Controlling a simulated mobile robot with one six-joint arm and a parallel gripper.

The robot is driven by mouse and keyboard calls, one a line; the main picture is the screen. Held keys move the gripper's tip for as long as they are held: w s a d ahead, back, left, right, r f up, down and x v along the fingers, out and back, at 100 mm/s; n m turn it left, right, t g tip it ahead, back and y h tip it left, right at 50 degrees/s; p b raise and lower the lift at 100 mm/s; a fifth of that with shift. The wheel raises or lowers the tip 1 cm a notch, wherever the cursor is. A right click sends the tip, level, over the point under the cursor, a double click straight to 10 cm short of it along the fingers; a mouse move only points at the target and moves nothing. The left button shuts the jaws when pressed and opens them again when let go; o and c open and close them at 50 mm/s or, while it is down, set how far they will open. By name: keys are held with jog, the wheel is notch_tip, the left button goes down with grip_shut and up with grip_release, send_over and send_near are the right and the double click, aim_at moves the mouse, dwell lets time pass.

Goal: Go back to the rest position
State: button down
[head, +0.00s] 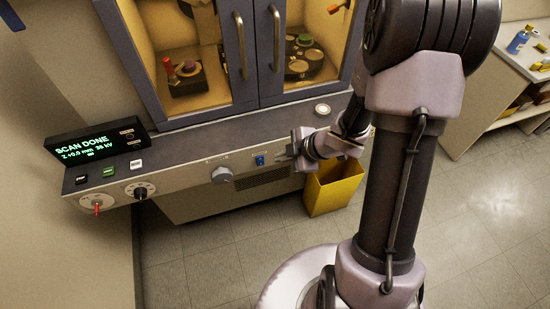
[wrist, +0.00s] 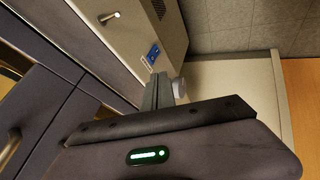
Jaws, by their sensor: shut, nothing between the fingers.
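My gripper (head: 283,157) is in front of the profiler's front panel (head: 190,178), just right of a blue rocker switch (head: 260,160). Its fingers are shut with nothing between them. In the wrist view the closed fingers (wrist: 158,92) point toward the panel, with the blue switch (wrist: 153,54) just beyond them. I cannot tell whether the fingertips touch the panel. The display (head: 95,146) reads "SCAN DONE", "Z +0.0 mm" and "35 kV".
The cabinet's glass doors (head: 249,45) look shut, with long handles sticking out. A yellow bin (head: 335,187) stands on the floor below my wrist. A side bench (head: 500,80) with a blue bottle (head: 518,40) is at the right. Tiled floor in front is clear.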

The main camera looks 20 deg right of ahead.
jog(key=shift+p+v, duration=0.3)
jog(key=shift+v, duration=0.85)
jog(key=shift+w, duration=0.1)
jog(key=w+d+r+m+t+h+b, duration=0.1)
jog(key=d+r+m+h, duration=0.25)
jog(key=r, duration=0.25)
jog(key=w+d+r+m+t+h+b, duration=0.1)
jog(key=d+r+m+h, duration=0.2)
jog(key=r+m, duration=0.25)
jog(key=s+a+r+m+h, duration=0.1)
jog(key=s+r+m, duration=0.3)
jog(key=s+r, duration=0.15)
jog(key=s+a+r+m+g+y, duration=0.1)
jog(key=s+a+r+m+y, duration=0.1)
jog(key=s+a+m, duration=0.2)
jog(key=s+a+r+m+g+y+b, duration=0.1)
jog(key=s+a+m, duration=0.3)
jog(key=s+a, duration=0.5)
jog(key=shift+s+a+r+y, duration=0.35)
jog(key=shift+s+r+y, duration=0.2)
jog(key=shift+s+y, duration=0.2)
